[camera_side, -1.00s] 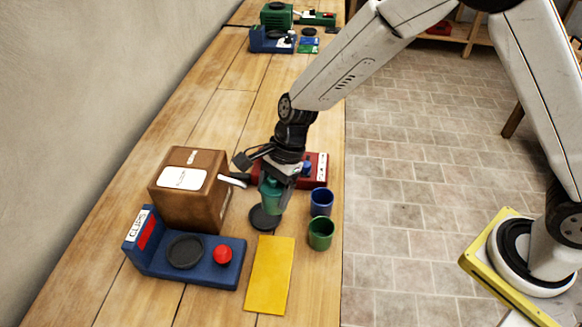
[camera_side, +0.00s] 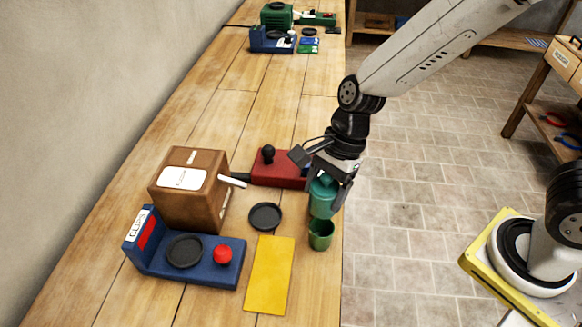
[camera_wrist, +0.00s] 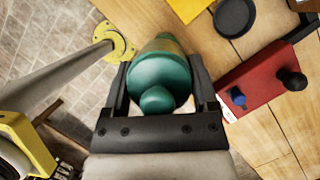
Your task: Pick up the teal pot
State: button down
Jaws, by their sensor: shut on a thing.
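The teal pot (camera_side: 322,196) is a rounded teal vessel with a knob on top. My gripper (camera_side: 328,200) is shut on it, with one finger on each side. In the wrist view the pot (camera_wrist: 160,82) sits between the two fingers of my gripper (camera_wrist: 160,88), knob towards the camera. In the side view it hangs upright or nearly so, near the bench's right edge, just behind the green cup (camera_side: 320,236). The gap below it is hard to judge. The blue cup is hidden.
A round black dish (camera_side: 265,216) lies empty on the bench. The yellow mat (camera_side: 270,275), blue clips station (camera_side: 205,262), brown box (camera_side: 190,205) and red unit (camera_side: 278,170) stand around it. The bench's right edge drops to the tiled floor.

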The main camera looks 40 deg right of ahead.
jog(key=shift+s+d+r, duration=0.1)
jog(key=shift+s, duration=0.1)
dwell(0.6)
jog(key=shift+s+a, duration=0.45)
jog(key=shift+s, duration=0.05)
jog(key=s+a, duration=0.5)
jog(key=s, duration=0.6)
jog(key=shift+s+a+r, duration=0.2)
jog(key=shift+s, duration=0.1)
